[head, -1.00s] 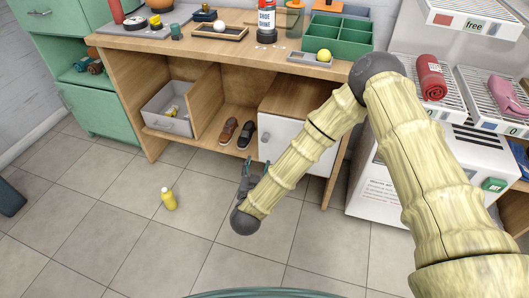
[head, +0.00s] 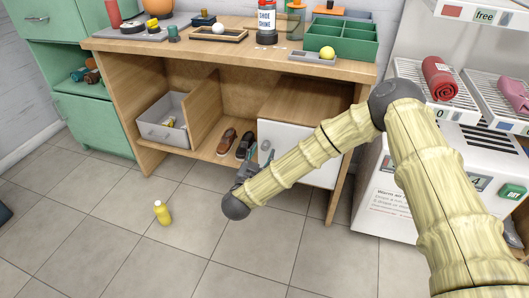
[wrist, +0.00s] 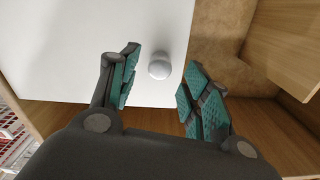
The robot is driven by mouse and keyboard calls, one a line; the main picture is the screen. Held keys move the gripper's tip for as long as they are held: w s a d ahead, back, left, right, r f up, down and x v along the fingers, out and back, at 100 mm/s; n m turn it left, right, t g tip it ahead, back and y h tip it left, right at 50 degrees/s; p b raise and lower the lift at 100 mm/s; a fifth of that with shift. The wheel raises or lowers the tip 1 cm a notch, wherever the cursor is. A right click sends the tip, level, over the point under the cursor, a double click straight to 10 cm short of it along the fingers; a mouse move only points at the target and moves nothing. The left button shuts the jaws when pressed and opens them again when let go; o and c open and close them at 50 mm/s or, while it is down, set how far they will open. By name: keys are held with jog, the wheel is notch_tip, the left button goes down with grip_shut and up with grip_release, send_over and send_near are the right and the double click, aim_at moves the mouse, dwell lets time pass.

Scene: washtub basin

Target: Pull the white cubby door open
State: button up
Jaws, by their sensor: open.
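The white cubby door (head: 287,137) is at the right of the wooden bench's lower part and looks shut. My arm crosses in front of it and hides part of it. Its round pale knob (head: 265,145) is near the door's left edge. My gripper (head: 258,160) is open at the knob, low in front of the door. In the wrist view the door (wrist: 60,50) fills the upper left, and the knob (wrist: 159,68) shows between the two open teal-padded fingers (wrist: 163,60). Neither finger visibly touches the knob.
A pair of shoes (head: 236,145) sits in the open cubby left of the door, and a grey bin (head: 163,122) is further left. A yellow bottle (head: 162,213) stands on the tiled floor. A white machine (head: 385,190) stands right of the bench. The floor in front is mostly clear.

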aim_at(264, 149)
jog(key=shift+b+x, duration=0.6)
jog(key=shift+x, duration=1.35)
grip_shut()
